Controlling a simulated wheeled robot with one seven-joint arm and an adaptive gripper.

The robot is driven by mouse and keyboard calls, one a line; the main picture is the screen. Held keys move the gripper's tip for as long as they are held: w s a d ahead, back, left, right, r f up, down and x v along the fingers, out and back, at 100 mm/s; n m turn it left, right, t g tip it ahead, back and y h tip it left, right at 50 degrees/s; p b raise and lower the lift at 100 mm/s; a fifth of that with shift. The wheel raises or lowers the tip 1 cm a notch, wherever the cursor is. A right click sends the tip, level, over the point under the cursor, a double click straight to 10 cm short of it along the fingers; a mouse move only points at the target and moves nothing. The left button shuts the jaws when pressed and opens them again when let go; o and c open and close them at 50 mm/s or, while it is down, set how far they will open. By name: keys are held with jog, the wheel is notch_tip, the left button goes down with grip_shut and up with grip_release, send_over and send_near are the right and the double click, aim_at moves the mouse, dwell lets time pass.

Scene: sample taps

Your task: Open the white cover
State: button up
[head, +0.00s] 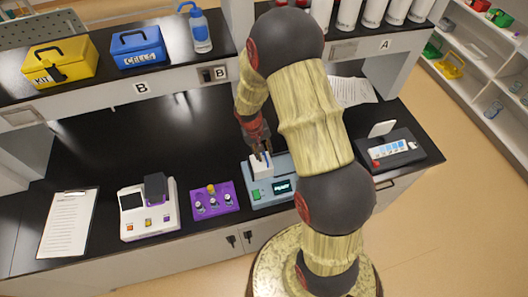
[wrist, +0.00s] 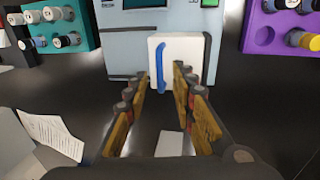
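The white cover (head: 261,168) sits at the left of a pale blue device (head: 283,199) on the black bench. In the wrist view the white cover (wrist: 189,62) looks closed against the device (wrist: 118,50) and carries an upright blue handle (wrist: 161,68). My gripper (head: 263,153) is right at the cover, on its far side in the head view. In the wrist view my gripper (wrist: 160,82) is open, with the handle lined up between the fingertips. I see no finger touching the handle; its exact depth between them cannot be told.
A purple rack with knobs (head: 214,201) and a white instrument (head: 149,209) stand left of the device. A dark tray with a blue-and-white block (head: 390,150) is to its right. A clipboard (head: 68,222) lies far left. Bench behind is largely clear; a shelf stands above.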

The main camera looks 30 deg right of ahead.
jog(key=shift+d+f, duration=0.1)
jog(key=shift+f, duration=0.25)
jog(key=shift+c, duration=0.4)
grip_shut()
